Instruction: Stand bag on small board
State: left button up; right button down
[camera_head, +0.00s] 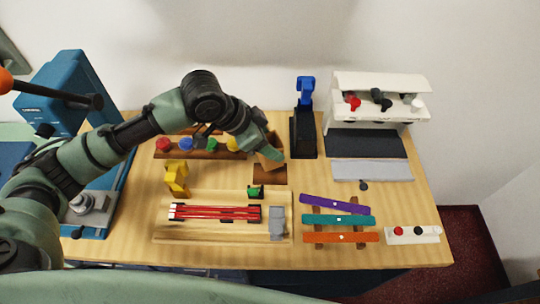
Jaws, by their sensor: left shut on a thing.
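My left gripper (262,141) comes in from the left and is shut on the brown bag (271,158). The bag looks tilted and is partly hidden behind the gripper. It is over the rear part of the small dark brown board (270,175), near the middle of the table. I cannot tell whether its base touches the board. My right gripper is out of view.
Red, blue and yellow knobs stand on a wooden rack (215,153) behind my arm. A black stand with a blue top (304,130) is close right of the bag. A small green-topped block (256,191) and a wooden tray (180,235) with red rods lie in front.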

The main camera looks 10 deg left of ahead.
pick_arm(q)
jog(key=shift+f, duration=2.95)
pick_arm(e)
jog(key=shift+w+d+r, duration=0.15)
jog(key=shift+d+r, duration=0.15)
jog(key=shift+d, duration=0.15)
pick_arm(q)
jog(key=o, duration=1.4)
jog(key=shift+f, duration=0.1)
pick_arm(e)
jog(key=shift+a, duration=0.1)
pick_arm(q)
jog(key=shift+s+a+r, duration=0.1)
jog(key=shift+a+r, duration=0.05)
jog(key=shift+r, duration=0.25)
jog(key=v, duration=1.1)
jog(key=shift+s+r+b, duration=0.1)
jog(key=shift+r+b, duration=0.05)
jog(key=shift+b, duration=0.2)
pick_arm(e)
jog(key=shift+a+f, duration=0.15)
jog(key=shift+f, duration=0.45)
